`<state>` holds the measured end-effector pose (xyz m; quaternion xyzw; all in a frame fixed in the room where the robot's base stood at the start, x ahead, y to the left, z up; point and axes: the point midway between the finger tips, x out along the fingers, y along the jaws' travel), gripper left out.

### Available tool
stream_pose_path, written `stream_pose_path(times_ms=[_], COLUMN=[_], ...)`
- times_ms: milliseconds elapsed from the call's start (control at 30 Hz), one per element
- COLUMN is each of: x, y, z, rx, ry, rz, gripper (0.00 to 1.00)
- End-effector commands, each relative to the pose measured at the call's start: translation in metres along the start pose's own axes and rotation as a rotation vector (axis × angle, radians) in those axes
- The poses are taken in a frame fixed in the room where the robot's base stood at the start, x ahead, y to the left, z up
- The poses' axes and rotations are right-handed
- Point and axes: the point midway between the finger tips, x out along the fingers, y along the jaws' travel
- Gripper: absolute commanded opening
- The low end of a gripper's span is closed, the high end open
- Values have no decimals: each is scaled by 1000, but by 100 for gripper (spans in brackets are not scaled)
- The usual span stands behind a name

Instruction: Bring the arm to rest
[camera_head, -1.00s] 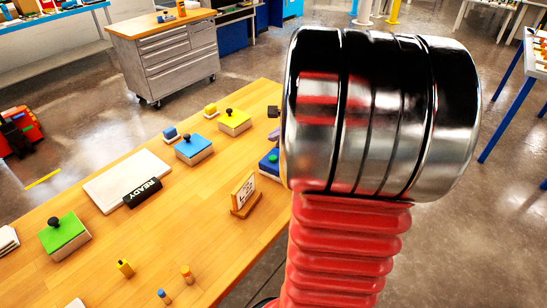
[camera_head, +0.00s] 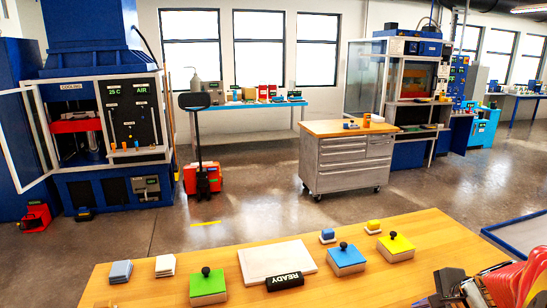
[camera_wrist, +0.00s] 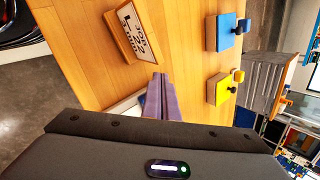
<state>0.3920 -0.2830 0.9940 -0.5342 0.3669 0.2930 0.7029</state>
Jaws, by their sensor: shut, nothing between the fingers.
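My gripper (camera_wrist: 160,88) shows in the wrist view as purple fingers that are closed together with nothing between them. It is over the wooden table, near a small sign (camera_wrist: 138,32) and a yellow box (camera_wrist: 218,89). In the head view only part of my arm, with red bellows, shows at the lower right corner. I cannot clearly make out the fingers there.
The wooden table (camera_head: 215,250) bears a white board (camera_head: 270,258), a black READY block (camera_head: 285,281), and green (camera_head: 208,289), blue (camera_head: 347,259) and yellow (camera_head: 396,247) knobbed boxes. A drawer cabinet (camera_head: 345,165) stands behind. The floor between is mostly clear.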

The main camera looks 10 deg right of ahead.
Motion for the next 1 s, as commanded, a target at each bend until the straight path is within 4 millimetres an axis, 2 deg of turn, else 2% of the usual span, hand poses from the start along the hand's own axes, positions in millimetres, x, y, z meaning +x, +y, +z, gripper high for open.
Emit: stream_pose_path(times_ms=[33,100,400,700,1000], x=[-4,-9,-37,-68,-97], y=[5,14,51,81,96], z=[16,37,114,167,209], rx=[-98,-240,-806,-1279,-1616], ry=[-11,-26,-76,-83,-48], rz=[26,67,205,278,257], gripper=[0,0,0,0,0])
